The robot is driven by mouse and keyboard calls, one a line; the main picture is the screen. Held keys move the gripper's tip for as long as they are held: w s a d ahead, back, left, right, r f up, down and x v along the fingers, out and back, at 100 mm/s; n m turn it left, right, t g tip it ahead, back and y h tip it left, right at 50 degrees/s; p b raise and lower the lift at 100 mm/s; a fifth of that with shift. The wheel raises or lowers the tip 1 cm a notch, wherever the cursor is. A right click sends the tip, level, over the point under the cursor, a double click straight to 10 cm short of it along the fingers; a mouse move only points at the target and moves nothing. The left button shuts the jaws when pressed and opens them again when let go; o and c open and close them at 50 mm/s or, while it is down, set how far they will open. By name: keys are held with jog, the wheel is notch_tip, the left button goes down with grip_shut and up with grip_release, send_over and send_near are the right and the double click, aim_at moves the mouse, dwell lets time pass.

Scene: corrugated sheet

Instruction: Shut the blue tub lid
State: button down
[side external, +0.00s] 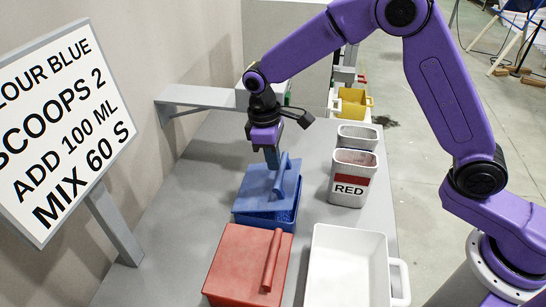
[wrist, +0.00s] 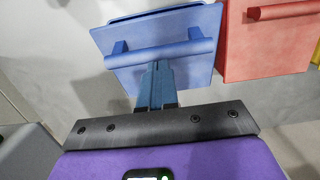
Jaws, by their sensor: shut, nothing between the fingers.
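The blue tub (side external: 262,219) stands on the grey table, with its blue lid (side external: 258,181) over most of its top. The lid sits askew or tilted, and a strip of blue contents shows at the near right edge of the tub. A bar handle (side external: 282,174) runs along the lid. My gripper (side external: 273,164) is shut and empty, pointing down at the far side of the lid by the handle. In the wrist view its fingertips (wrist: 158,68) reach the handle (wrist: 160,54); I cannot tell whether they touch. The lid (wrist: 150,28) hides most of the tub there.
A red lidded tub (side external: 239,262) stands just nearer than the blue one. A white tub (side external: 346,232) stands to the right, and a container labelled RED (side external: 352,187) behind it. A sign (side external: 62,130) and a wall shelf (side external: 200,94) are at left.

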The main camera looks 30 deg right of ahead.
aim_at(288, 182)
jog(key=shift+s+d+f, duration=0.45)
jog(key=shift+f, duration=0.2)
jog(key=shift+s+d+f, duration=0.45)
jog(key=shift+f, duration=0.2)
jog(key=shift+s+d+f, duration=0.45)
jog(key=shift+f, duration=0.2)
jog(key=shift+w+a+r, duration=0.1)
jog(key=shift+w+a+r, duration=0.1)
jog(key=shift+w+r, duration=0.05)
jog(key=shift+r, duration=0.1)
jog(key=r, duration=0.2)
jog(key=w+a+r, duration=0.1)
jog(key=r, duration=0.1)
jog(key=shift+a, duration=0.1)
notch_tip(288, 182, up, 7)
jog(key=s+d, duration=0.1)
jog(key=s+d+n, duration=0.1)
jog(key=s+d, duration=0.4)
jog(key=s, duration=0.4)
jog(key=s+d+n+t+y, duration=0.1)
jog(key=s+d, duration=0.3)
jog(key=s, duration=0.5)
jog(key=s+d+n, duration=0.1)
jog(key=s+d, duration=0.4)
jog(key=s, duration=0.4)
jog(key=shift+s+d+n+y, duration=0.2)
jog(key=shift+d+n+y, duration=0.1)
jog(key=shift+d, duration=0.05)
